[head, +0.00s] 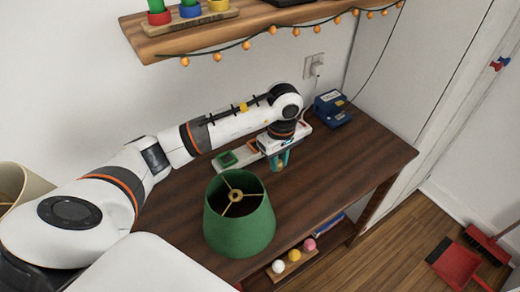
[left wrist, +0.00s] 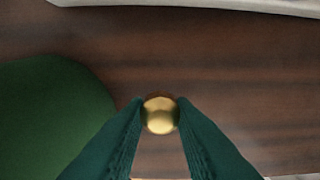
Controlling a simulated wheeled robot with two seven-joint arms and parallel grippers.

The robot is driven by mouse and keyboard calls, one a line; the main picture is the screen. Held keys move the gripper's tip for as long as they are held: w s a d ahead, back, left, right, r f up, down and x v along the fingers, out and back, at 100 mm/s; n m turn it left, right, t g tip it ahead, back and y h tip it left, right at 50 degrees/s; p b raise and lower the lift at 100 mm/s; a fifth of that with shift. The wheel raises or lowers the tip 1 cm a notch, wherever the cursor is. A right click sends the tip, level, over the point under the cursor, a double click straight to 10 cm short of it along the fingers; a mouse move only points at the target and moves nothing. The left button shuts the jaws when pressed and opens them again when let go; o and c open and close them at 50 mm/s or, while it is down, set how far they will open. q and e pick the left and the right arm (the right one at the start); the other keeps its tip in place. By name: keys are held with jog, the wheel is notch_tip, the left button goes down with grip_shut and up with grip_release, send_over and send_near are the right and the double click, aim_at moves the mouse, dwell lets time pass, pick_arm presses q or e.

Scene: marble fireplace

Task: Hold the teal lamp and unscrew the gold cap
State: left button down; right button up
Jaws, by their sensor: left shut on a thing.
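The lamp's shade (head: 240,228) looks green rather than teal; it stands at the front of the dark wooden table (head: 335,170). Gold spokes meet at a hub (head: 235,195) inside its open top. The shade's edge also shows at the left of the left wrist view (left wrist: 50,120). My left gripper (head: 279,166) points down over the table, behind and right of the shade and apart from it. In the left wrist view its teal fingers (left wrist: 160,115) are shut on a round gold cap (left wrist: 160,116). The lamp's base is hidden. My right gripper is not in view.
A wall shelf (head: 225,38) with hanging lights is above. The table's right part is clear. A red dustpan (head: 460,265) lies on the floor.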

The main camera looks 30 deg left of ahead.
aim_at(277, 183)
pick_arm(q)
notch_tip(277, 183, down, 2)
jog(key=shift+f, duration=0.15)
notch_tip(277, 183, down, 4)
jog(key=shift+r+p, duration=0.1)
jog(key=shift+p, duration=0.2)
jog(key=shift+f, duration=0.3)
jog(key=c, duration=1.2)
grip_release()
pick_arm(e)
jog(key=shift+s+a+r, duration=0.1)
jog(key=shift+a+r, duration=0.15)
pick_arm(q)
jog(key=shift+r, duration=0.1)
